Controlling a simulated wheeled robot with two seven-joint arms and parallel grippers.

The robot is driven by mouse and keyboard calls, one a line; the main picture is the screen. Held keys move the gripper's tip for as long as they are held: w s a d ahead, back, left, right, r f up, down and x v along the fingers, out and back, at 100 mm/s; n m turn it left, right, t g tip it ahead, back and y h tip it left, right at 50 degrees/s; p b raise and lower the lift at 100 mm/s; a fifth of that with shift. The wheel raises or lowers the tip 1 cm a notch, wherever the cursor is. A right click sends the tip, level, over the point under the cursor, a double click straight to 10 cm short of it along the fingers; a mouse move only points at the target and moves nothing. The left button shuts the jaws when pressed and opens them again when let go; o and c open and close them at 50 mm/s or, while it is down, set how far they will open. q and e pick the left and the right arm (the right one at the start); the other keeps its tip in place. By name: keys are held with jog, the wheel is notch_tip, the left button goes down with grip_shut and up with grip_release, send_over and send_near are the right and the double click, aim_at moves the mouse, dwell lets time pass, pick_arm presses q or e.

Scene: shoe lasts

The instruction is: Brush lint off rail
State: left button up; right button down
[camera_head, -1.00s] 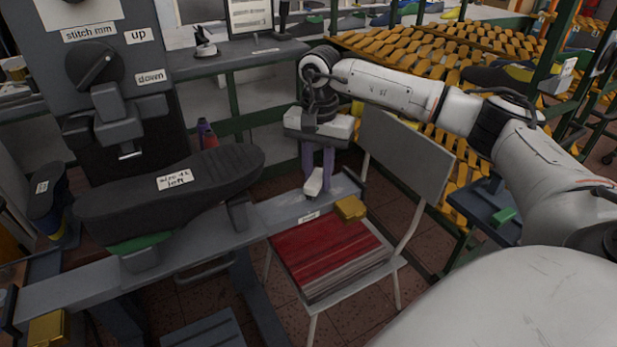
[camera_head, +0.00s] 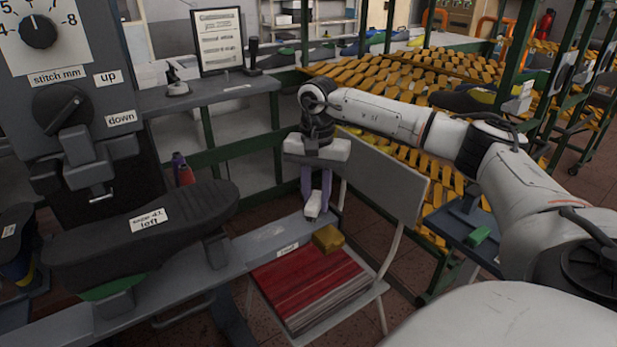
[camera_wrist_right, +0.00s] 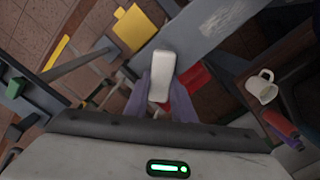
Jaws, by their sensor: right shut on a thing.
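My right gripper (camera_head: 315,190) points down over the right part of the grey rail (camera_head: 262,243). It is shut on a white block-like piece (camera_head: 313,205), likely the brush, which also shows between the purple fingers in the right wrist view (camera_wrist_right: 162,75). The piece is at or just above the rail; I cannot tell whether it touches. My left gripper is not in view.
A yellow block (camera_head: 328,238) sits at the rail's right end. A machine with dials (camera_head: 60,105) rises at the left. A rack with yellow slats (camera_head: 400,75) stands behind my right arm.

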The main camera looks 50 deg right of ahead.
aim_at(254, 238)
jog(key=shift+s+d, duration=0.15)
jog(key=shift+d, duration=0.35)
jog(key=shift+w+a+f+p, duration=0.1)
jog(key=shift+a+p, duration=0.05)
jog(key=shift+a, duration=0.35)
jog(key=shift+w+a+f+p, duration=0.1)
jog(key=shift+a+p, duration=0.05)
jog(key=shift+a, duration=0.35)
jog(key=shift+w+a+r, duration=0.1)
jog(key=shift+w+a, duration=0.1)
jog(key=shift+a, duration=0.6)
jog(key=shift+w+a+r, duration=0.1)
jog(key=shift+w+a, duration=0.15)
jog(key=shift+a, duration=0.5)
jog(key=shift+w+a+r, duration=0.1)
jog(key=shift+w+a, duration=0.1)
jog(key=shift+a, duration=0.6)
jog(key=shift+w+a+f, duration=0.1)
jog(key=shift+w+a, duration=0.1)
jog(key=shift+a, duration=0.7)
jog(key=shift+w+a+f, duration=0.1)
jog(key=shift+w+a, duration=0.1)
jog(key=shift+a, duration=0.65)
jog(key=shift+w+a, duration=0.25)
jog(key=shift+a, duration=0.8)
jog(key=shift+w+a, duration=0.25)
jog(key=shift+a, duration=0.75)
jog(key=shift+w+a, duration=0.25)
jog(key=shift+a, duration=0.8)
jog(key=shift+r, duration=0.1)
